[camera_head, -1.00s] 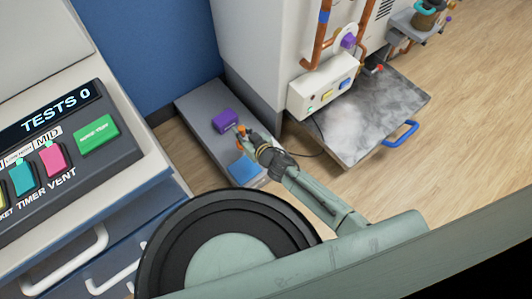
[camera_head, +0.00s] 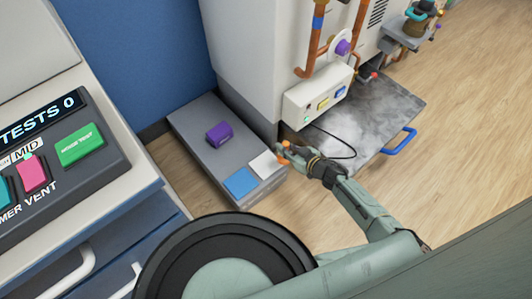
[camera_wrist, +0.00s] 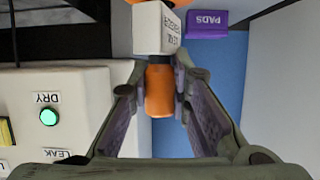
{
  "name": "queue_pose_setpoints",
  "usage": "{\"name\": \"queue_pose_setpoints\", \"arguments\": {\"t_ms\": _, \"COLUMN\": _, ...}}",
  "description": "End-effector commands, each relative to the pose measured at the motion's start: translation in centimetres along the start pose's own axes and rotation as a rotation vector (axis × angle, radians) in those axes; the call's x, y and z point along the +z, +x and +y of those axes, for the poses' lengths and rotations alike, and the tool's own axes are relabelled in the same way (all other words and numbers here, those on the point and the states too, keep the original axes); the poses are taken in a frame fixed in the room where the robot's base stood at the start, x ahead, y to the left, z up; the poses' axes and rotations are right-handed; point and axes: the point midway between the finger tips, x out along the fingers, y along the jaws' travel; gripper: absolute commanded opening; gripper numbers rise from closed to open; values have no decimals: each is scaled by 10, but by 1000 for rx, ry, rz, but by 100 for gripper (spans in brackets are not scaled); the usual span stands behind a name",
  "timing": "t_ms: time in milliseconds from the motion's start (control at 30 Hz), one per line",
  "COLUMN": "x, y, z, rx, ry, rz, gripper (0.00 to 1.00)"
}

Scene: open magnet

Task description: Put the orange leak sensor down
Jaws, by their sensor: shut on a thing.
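The orange leak sensor (camera_wrist: 160,92) is in my gripper (camera_wrist: 158,102), its orange body between the two fingers and a white labelled block (camera_wrist: 160,28) at its far end. In the head view my gripper (camera_head: 290,154) holds the sensor (camera_head: 284,146), a small orange patch, near the right end of the grey platform (camera_head: 190,120). My fingers hide part of it. I cannot tell its height above what lies below.
The platform bears a purple block (camera_head: 219,133), a blue square (camera_head: 241,182) and a white square (camera_head: 266,164). To the right are a silvery tray (camera_head: 375,110) with a blue handle (camera_head: 399,141) and a black cable. A white control box (camera_wrist: 55,120) shows a green DRY light.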

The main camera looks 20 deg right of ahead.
Motion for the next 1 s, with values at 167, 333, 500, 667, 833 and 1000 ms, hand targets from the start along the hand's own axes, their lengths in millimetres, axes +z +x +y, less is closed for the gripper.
{"name": "queue_pose_setpoints", "arguments": {"t_ms": 167, "x": -9, "y": 30, "z": -36, "rx": -3, "ry": 1, "rz": 3, "gripper": 0}}
{"name": "queue_pose_setpoints", "arguments": {"t_ms": 333, "x": -12, "y": 45, "z": -52, "rx": 0, "ry": 0, "rz": 1, "gripper": 0}}
{"name": "queue_pose_setpoints", "arguments": {"t_ms": 500, "x": -1, "y": 53, "z": -55, "rx": 2, "ry": 2, "rz": 0, "gripper": 0}}
{"name": "queue_pose_setpoints", "arguments": {"t_ms": 667, "x": 19, "y": 60, "z": -54, "rx": 2, "ry": 1, "rz": 0, "gripper": 0}}
{"name": "queue_pose_setpoints", "arguments": {"t_ms": 833, "x": 20, "y": 61, "z": -54, "rx": 0, "ry": -1, "rz": 1, "gripper": 0}}
{"name": "queue_pose_setpoints", "arguments": {"t_ms": 1000, "x": 22, "y": 61, "z": -54, "rx": 0, "ry": -1, "rz": 0, "gripper": 0}}
